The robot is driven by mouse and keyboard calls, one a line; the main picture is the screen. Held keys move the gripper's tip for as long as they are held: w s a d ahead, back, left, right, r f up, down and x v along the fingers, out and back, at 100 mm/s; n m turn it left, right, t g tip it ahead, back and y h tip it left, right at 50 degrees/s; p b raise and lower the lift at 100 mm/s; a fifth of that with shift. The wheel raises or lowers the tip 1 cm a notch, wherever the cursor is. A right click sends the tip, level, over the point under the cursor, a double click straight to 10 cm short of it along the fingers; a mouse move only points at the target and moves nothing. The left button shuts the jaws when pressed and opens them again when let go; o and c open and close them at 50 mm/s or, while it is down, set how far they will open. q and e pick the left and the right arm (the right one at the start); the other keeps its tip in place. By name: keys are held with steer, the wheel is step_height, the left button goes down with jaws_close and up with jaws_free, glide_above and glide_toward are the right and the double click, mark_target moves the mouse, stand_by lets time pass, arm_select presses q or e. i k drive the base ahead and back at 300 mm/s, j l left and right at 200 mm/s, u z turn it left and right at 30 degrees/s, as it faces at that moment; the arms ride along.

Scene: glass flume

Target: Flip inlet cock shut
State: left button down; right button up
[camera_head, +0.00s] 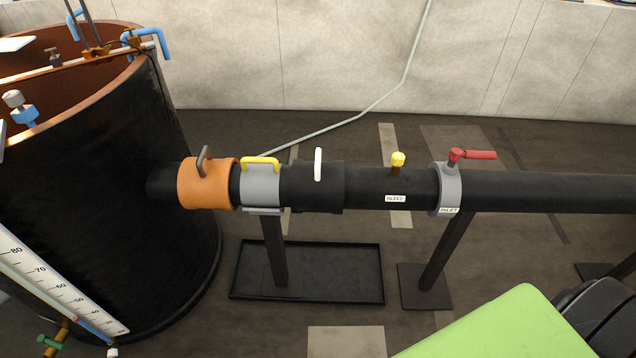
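The inlet cock has a red lever handle (478,155) on a red stem, on top of a grey collar (449,190) around the black pipe. The lever points right, roughly along the pipe. A small white label (449,210) on the collar appears to read INLET. No gripper fingers show in the head view, so neither gripper can be placed relative to the cock.
The black pipe (560,192) runs right from a large black tank (90,190). Left of the cock are a yellow bleed knob (398,159), a white lever (318,164), a yellow handle (260,161) and an orange collar (207,186). A black tray (335,275) lies below.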

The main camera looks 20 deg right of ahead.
mark_target(455, 154)
steer(key=z, duration=1.75)
